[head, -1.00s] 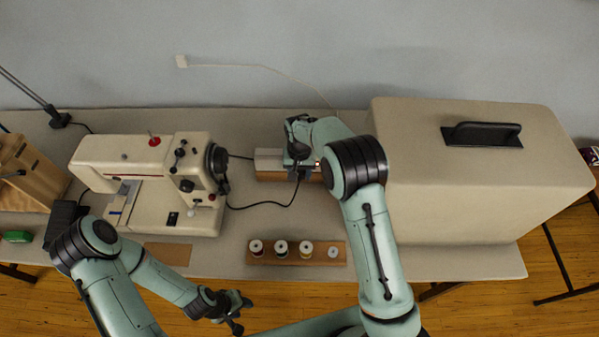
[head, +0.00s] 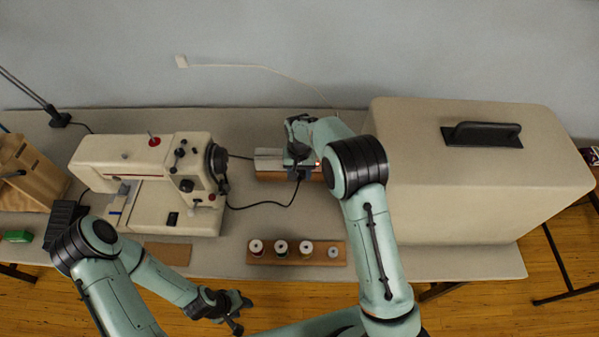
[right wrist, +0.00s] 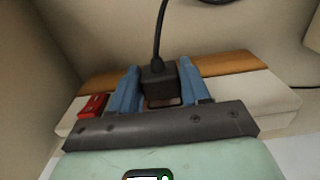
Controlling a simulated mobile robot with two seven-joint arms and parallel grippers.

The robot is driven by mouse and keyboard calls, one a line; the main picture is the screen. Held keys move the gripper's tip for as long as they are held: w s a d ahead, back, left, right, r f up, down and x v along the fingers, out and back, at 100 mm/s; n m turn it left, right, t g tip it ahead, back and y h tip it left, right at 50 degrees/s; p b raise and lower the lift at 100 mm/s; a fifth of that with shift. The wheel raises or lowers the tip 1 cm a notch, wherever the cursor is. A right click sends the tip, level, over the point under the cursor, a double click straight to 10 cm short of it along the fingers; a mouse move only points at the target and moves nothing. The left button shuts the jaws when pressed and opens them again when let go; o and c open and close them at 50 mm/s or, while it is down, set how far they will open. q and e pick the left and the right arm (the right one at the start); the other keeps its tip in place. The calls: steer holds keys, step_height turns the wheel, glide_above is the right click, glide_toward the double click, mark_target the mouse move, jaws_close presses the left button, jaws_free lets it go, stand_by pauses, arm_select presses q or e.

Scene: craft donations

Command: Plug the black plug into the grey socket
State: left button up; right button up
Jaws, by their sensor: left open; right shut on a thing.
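The black plug (right wrist: 158,84) is held between the blue fingers of my right gripper (right wrist: 160,88), its cord rising from its back in the right wrist view. The pale grey socket strip (right wrist: 258,97), with a red switch (right wrist: 92,106), lies along a wooden base under the fingers. In the head view the strip (head: 268,157) is partly hidden by my right gripper (head: 300,172). The plug is over or at the strip; I cannot tell whether its pins are in. My left gripper (head: 238,312) is open and empty, beyond the table's front edge.
The black cord (head: 262,204) runs to the cream sewing machine (head: 150,185) on the left. A large beige case (head: 470,200) stands close on the right. A wooden rack (head: 300,260) with several spools lies in front. Open table lies between rack and strip.

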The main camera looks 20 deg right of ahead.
steer(key=shift+w+d, duration=0.15)
steer(key=shift+w, duration=0.45)
stand_by(0.3)
steer(key=o, duration=1)
step_height(320, 180, up, 13)
steer(key=shift+r, duration=0.2)
